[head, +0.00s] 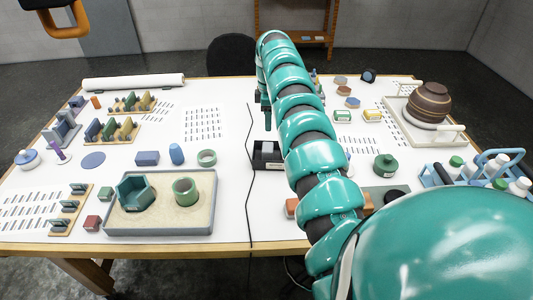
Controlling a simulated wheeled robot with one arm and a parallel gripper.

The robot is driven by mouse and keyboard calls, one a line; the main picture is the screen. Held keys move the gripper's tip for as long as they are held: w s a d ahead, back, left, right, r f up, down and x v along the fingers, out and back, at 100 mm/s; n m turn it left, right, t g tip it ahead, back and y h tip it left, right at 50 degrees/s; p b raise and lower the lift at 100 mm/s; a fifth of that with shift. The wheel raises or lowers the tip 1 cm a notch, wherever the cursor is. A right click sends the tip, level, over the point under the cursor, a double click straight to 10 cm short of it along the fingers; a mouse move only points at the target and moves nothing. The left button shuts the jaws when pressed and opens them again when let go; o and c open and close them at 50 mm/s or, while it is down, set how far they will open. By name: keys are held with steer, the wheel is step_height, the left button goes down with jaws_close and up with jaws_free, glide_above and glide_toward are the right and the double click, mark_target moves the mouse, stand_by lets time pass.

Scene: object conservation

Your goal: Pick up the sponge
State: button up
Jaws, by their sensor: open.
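I cannot single out the sponge for certain in the head view. A small orange-brown block (291,207) near the front of the table is partly hidden behind my arm, and I cannot tell what it is. A blue-grey block (147,158) lies behind the grey tray, also of unclear kind. My teal arm reaches across the table and bends down at its far end. My gripper (267,112) hangs there, small and dark, over the back middle of the table. It is open, and I see nothing held in it.
A grey-rimmed tray (160,231) with a hexagonal pot (135,194) and a green cup (186,191) stands at front left. A brown vase (429,101) and a blue bottle carrier (437,174) stand at right. A black cable (249,190) crosses the table. Bare white tabletop shows left of it.

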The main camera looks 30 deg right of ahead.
mark_target(268, 146)
step_height(268, 146, down, 12)
steer(key=b, duration=1.1)
steer(key=shift+w+f, duration=0.1)
steer(key=shift+f, duration=0.1)
steer(key=shift+f+b, duration=0.55)
steer(key=shift+f, duration=1.9)
steer(key=c, duration=0.6)
steer(key=shift+c, duration=0.7)
steer(key=shift+w+a+r, duration=0.1)
